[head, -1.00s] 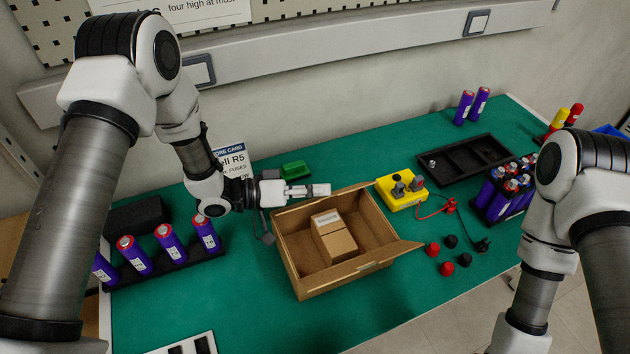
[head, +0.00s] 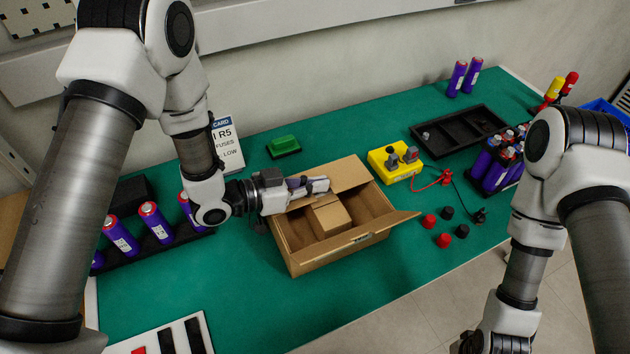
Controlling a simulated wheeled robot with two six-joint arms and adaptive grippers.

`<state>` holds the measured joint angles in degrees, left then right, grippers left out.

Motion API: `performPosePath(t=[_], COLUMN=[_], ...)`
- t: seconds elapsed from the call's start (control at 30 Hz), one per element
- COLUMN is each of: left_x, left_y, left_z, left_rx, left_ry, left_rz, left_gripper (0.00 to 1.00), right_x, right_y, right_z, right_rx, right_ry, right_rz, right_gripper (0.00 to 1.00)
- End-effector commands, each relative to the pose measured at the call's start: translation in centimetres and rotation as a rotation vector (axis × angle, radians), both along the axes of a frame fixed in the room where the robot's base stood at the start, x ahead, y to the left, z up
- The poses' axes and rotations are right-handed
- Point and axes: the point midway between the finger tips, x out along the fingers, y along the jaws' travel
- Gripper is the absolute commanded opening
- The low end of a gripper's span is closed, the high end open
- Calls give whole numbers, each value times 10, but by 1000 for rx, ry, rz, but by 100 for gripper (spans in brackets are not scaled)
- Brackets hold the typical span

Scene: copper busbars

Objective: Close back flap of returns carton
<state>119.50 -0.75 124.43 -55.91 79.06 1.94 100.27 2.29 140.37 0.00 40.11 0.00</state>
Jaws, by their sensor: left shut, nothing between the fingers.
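The open brown returns carton (head: 335,256) stands on the green bench mat. A small brown box (head: 328,216) lies inside it. The back flap (head: 348,172) shows as a lighter panel at the far side, behind and beside my fingers; its exact angle is hard to tell. The front flap (head: 375,232) slants outward along the near side. My left gripper (head: 322,185) is shut and empty, reaching in from the left over the carton's back edge, at the back flap; I cannot tell whether it touches. My right arm shows at the right, its fingers out of frame.
A yellow tester (head: 394,163) with a red lead stands close behind the carton's right. A green-topped block (head: 284,146) sits behind. Purple fuses in a rack (head: 160,254) stand at left. Several red and black caps (head: 444,241) lie at right.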

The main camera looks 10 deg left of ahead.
Motion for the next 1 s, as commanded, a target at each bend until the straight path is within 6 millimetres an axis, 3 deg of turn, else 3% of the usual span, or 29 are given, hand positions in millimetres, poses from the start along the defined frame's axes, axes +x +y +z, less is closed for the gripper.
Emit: performPosePath(t=[0.67, 0.77, 0.93, 1.0], left_x=[-1, 1, 11, 1], left_y=[0, -1, -1, 17], left_z=[-1, 10, 51, 41], left_rx=[-2, -2, -3, -7], left_ry=[3, 1, -1, 4], left_rz=[0, 1, 5, 15], left_gripper=[0, 0, 0, 0], right_x=[0, 0, 0, 1], right_y=[0, 0, 0, 0], right_z=[-1, 9, 45, 27], right_rx=[0, 0, 0, 0], right_ry=[0, 0, 0, -1], right_rz=[0, 0, 0, 0], right_gripper=[40, 40, 40, 40])
